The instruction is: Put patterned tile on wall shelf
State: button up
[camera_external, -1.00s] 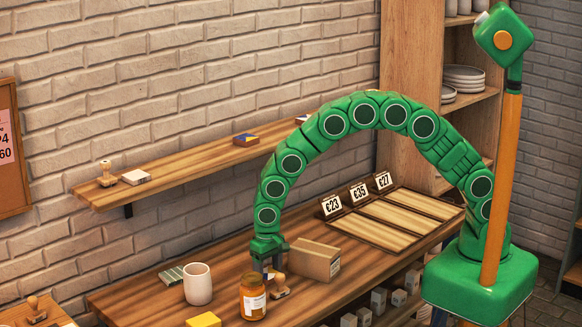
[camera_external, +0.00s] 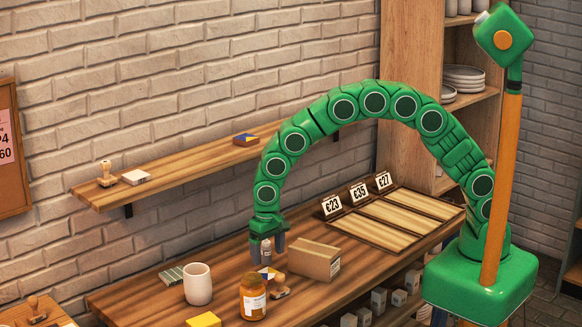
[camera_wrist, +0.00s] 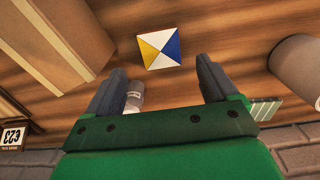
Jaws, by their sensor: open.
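The patterned tile (camera_wrist: 158,48), with white, yellow and blue triangles, lies flat on the wooden table. It also shows in the external view (camera_external: 266,271), partly hidden. My gripper (camera_wrist: 161,72) is open and empty above the table near the tile, its fingers apart and pointing down. The tile appears just beyond the fingertips in the wrist view. My gripper also shows in the external view (camera_external: 267,252). The wall shelf (camera_external: 192,171) runs along the brick wall. It carries a stamp (camera_external: 106,173), a white tile (camera_external: 136,177) and a blue tile (camera_external: 245,140).
A small bottle (camera_wrist: 135,92) stands close to the left finger. A cardboard box (camera_external: 314,262), white cup (camera_external: 198,284), amber jar (camera_external: 252,299) and wooden stamp (camera_external: 280,292) surround the tile. The shelf has free room between its tiles.

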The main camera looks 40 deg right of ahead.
aim_at(268, 274)
notch_tip(268, 274, up, 6)
jog(key=shift+f, duration=0.1)
jog(key=s+d+r, duration=0.2)
jog(key=d+r, duration=0.2)
jog(key=d, duration=0.6)
jog(key=s+d+r, duration=0.1)
jog(key=d+r, duration=0.3)
jog(key=d, duration=0.5)
jog(key=s+d+r, duration=0.2)
jog(key=d+r, duration=0.2)
jog(key=d, duration=0.6)
jog(key=s+d+r+g, duration=0.1)
jog(key=s+d+r, duration=0.1)
jog(key=s+d, duration=1.6)
jog(key=s, duration=0.4)
jog(key=shift+s+d+g, duration=0.2)
jog(key=shift+g, duration=0.2)
jog(key=shift+o, duration=0.4)
jog(key=shift+s+d, duration=0.1)
jog(key=shift+s, duration=0.2)
